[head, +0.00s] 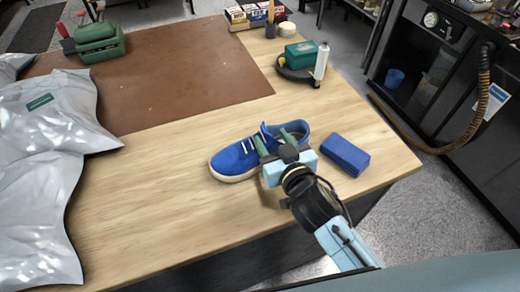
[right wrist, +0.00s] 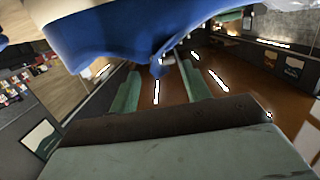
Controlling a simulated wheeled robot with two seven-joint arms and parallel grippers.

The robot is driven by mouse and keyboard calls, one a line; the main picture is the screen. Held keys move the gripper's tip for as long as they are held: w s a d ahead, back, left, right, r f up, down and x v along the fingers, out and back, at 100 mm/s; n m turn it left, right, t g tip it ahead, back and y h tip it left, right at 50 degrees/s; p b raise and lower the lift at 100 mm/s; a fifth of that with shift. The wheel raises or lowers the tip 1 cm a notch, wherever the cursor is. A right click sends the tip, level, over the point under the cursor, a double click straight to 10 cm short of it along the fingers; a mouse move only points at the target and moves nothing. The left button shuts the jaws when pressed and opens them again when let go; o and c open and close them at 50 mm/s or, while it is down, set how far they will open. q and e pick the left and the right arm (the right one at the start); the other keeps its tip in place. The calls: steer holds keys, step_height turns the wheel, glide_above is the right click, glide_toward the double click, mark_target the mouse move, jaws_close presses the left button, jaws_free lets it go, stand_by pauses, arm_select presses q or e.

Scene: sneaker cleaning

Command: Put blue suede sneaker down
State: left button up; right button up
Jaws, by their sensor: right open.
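The blue suede sneaker (head: 233,159), with white laces and a pale sole, appears to rest sole down on the wooden table, toe to the left. In the right wrist view the sneaker (right wrist: 110,35) fills the upper part, just beyond the fingertips. My right gripper (head: 272,143) is at the near side of the sneaker, its green fingers spread apart around the lace and tongue area and hiding part of the shoe. Its fingers also show apart in the right wrist view (right wrist: 160,85). Whether they touch the shoe is unclear. My left gripper is not in view.
A blue block (head: 345,155) lies just right of my gripper. A brown mat (head: 180,75) covers the back left of the wooden table (head: 150,190). Silvery bags (head: 50,120) fill the left. A bottle (head: 321,62) and green box (head: 301,54) stand behind. The table front is clear.

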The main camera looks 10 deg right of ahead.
mark_target(263, 123)
steer(key=shift+r+x, duration=0.2)
steer(key=shift+x, duration=2.85)
steer(key=shift+a, duration=0.1)
jaws_close()
steer(key=shift+r, duration=0.1)
